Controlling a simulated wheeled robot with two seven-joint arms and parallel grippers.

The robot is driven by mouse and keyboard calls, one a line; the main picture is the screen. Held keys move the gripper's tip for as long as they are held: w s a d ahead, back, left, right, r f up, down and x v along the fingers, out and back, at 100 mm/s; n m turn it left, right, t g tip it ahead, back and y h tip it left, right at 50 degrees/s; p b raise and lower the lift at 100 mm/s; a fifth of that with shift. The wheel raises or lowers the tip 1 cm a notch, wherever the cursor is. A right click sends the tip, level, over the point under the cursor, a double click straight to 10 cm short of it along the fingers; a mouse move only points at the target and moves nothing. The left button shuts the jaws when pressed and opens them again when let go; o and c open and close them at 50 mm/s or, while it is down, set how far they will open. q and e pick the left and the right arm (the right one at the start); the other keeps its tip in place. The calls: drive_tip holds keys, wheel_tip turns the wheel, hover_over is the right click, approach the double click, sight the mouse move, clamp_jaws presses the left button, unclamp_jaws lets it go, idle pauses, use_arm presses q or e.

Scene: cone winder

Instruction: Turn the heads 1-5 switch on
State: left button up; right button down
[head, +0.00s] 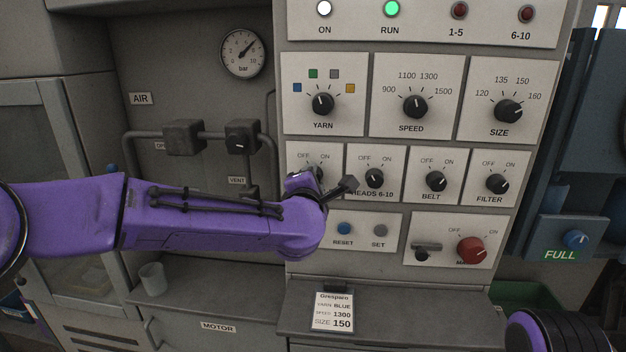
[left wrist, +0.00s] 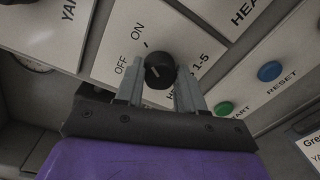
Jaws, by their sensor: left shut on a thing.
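The heads 1-5 switch is a small black round knob (left wrist: 159,70) on a white plate marked OFF and ON, seen in the left wrist view. My left gripper (left wrist: 160,84) is shut on it, with one grey finger on each side. The 1-5 lamp (head: 459,10) looks dark red. My right gripper is not in view.
The heads 6-10 knob (head: 374,178) is close to the right of my left gripper, followed by the belt knob (head: 435,181) and filter knob (head: 497,184). The reset button (head: 344,229) is below. The yarn knob (head: 323,104) is above. A cup (head: 153,279) stands on the ledge.

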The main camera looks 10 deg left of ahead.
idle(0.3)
use_arm(q)
drive_tip(key=o, duration=1)
drive_tip(key=shift+o, duration=0.2)
drive_tip(key=s+b, duration=0.3)
drive_tip(key=s, duration=0.7)
drive_tip(key=shift+s+r+b, duration=0.2)
drive_tip(key=shift+s+b, duration=0.1)
drive_tip(key=shift+b, duration=0.05)
drive_tip(key=shift+a, duration=0.1)
